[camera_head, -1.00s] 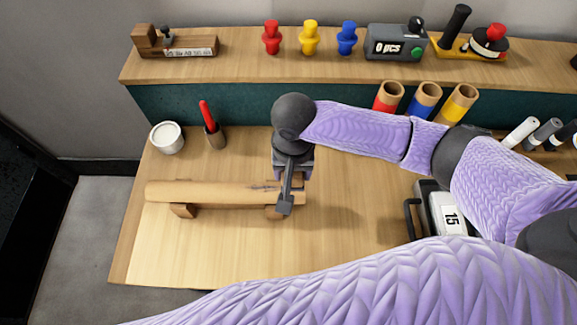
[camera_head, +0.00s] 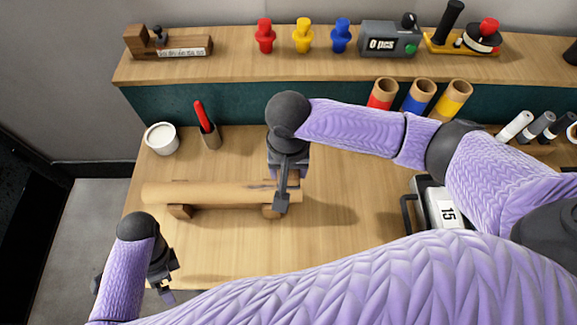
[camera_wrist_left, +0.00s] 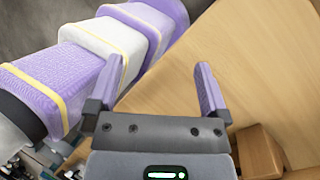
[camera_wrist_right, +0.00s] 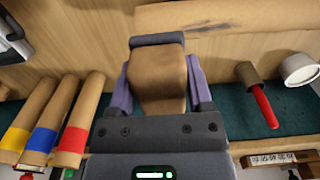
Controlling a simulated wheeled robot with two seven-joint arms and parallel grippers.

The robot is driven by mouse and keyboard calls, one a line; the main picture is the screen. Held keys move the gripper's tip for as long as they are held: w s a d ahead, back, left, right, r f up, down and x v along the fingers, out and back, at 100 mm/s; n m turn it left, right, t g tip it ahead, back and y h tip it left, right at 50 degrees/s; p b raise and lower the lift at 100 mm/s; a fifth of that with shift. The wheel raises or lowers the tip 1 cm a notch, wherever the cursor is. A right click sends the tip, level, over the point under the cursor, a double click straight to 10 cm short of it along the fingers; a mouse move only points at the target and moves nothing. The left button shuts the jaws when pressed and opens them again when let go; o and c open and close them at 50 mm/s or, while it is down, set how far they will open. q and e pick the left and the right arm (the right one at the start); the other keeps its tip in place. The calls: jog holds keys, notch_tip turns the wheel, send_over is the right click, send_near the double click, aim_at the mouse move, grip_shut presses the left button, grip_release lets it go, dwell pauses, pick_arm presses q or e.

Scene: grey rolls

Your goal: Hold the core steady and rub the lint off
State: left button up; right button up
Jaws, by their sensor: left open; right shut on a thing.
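The core (camera_head: 218,193) is a long tan tube lying level on two wooden cradle blocks (camera_head: 179,212). Dark streaks of lint (camera_head: 262,187) mark it near its right end; they also show in the right wrist view (camera_wrist_right: 213,27). My right gripper (camera_head: 284,180) is by that end, shut on a tan piece with a dark grey bar (camera_wrist_right: 157,80). I cannot tell whether this piece touches the core. My left gripper (camera_head: 167,288) is low at the front left, in front of the core and apart from it. In the left wrist view its fingers (camera_wrist_left: 160,90) are open and empty.
A white pot (camera_head: 161,139) and a cup with a red-handled tool (camera_head: 207,132) stand behind the core. A scale marked 15 (camera_head: 445,208) is at the right. Coloured tubes (camera_head: 424,98) stand at the back. Bench between core and scale is clear.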

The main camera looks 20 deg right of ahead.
pick_arm(q)
jog(key=w+r+m+t+h, duration=0.1)
jog(key=w+r+m+t, duration=0.2)
jog(key=w+r, duration=0.55)
jog(key=m+t+h, duration=0.1)
jog(key=m+t, duration=0.2)
send_near(152, 190)
jog(key=f, duration=0.3)
jog(key=w+f, duration=0.1)
jog(key=f, duration=0.7)
jog(key=shift+w+d, duration=0.1)
jog(key=shift+w, duration=0.3)
jog(key=c, duration=1.2)
jog(key=shift+c, duration=0.2)
